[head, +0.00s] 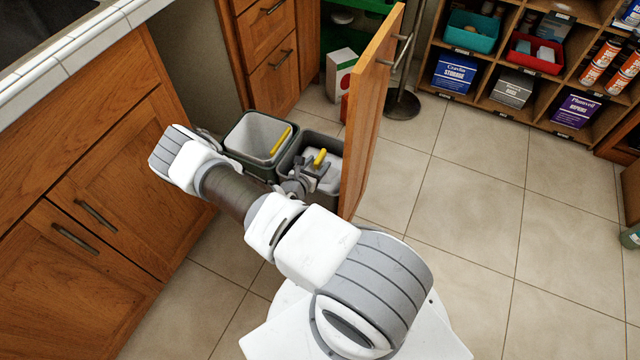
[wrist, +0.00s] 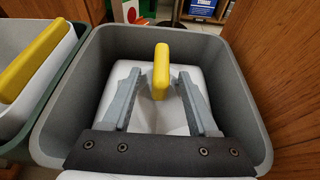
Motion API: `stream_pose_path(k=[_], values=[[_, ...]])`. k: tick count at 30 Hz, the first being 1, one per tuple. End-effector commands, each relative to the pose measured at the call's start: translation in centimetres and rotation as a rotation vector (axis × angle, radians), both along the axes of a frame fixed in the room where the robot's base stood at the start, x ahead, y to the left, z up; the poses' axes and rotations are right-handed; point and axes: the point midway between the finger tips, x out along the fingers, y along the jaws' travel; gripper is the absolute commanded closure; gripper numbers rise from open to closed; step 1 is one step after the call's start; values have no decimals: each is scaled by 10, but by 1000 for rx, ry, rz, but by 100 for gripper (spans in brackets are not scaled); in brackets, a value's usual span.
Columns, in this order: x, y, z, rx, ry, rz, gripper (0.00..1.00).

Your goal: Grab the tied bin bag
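The tied bin bag (head: 329,178) is white with an upright yellow top piece and sits inside the right grey bin (head: 300,143). In the wrist view the white bag (wrist: 112,88) fills the grey bin (wrist: 60,120), and its yellow piece (wrist: 161,65) stands up in the middle. My gripper (wrist: 160,78) is open over the bag, with one finger on each side of the yellow piece and gaps on both sides. In the head view my gripper (head: 307,174) is at the right bin's opening, partly hidden by the wrist. The lower part of the bag is hidden.
A second bin (head: 235,143) with a white liner and a yellow piece (head: 281,141) stands to the left. An open wooden door panel (head: 368,110) rises close on the right. Wooden cabinets (head: 110,190) stand at left.

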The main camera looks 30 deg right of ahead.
Motion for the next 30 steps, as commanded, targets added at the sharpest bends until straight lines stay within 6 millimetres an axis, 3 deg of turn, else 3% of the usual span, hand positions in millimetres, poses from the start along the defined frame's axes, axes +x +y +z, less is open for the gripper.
stream_pose_path(k=[1,6,30], values=[[-1,1,-1,3,2,0,71],[-1,1,-2,5,4,-1,100],[-3,3,-7,11,12,1,100]])
